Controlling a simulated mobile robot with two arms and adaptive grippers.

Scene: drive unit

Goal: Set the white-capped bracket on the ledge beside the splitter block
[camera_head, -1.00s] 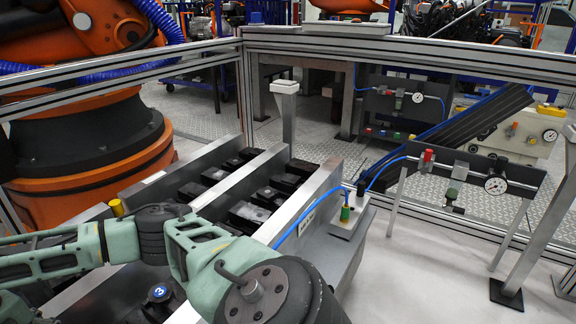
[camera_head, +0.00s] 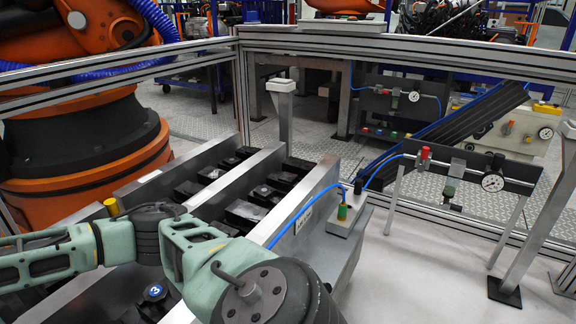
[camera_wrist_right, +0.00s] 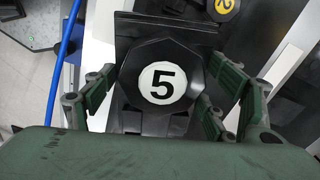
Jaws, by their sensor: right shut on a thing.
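In the right wrist view, my right gripper (camera_wrist_right: 165,100) is shut on a dark bracket (camera_wrist_right: 135,50) with a round white cap (camera_wrist_right: 162,84) marked 5. Green finger links stand on both sides of it, and its lower part is hidden by the gripper body. My right gripper is not seen in the head view.
Metal rails (camera_head: 250,185) hold several dark blocks in rows. A blue cap marked 3 (camera_head: 155,292) shows beside the arm. A gauge panel (camera_head: 470,170) stands at right. A post with a white top (camera_head: 282,86) rises behind the rails. A yellow cap (camera_wrist_right: 226,7) shows in the wrist view.

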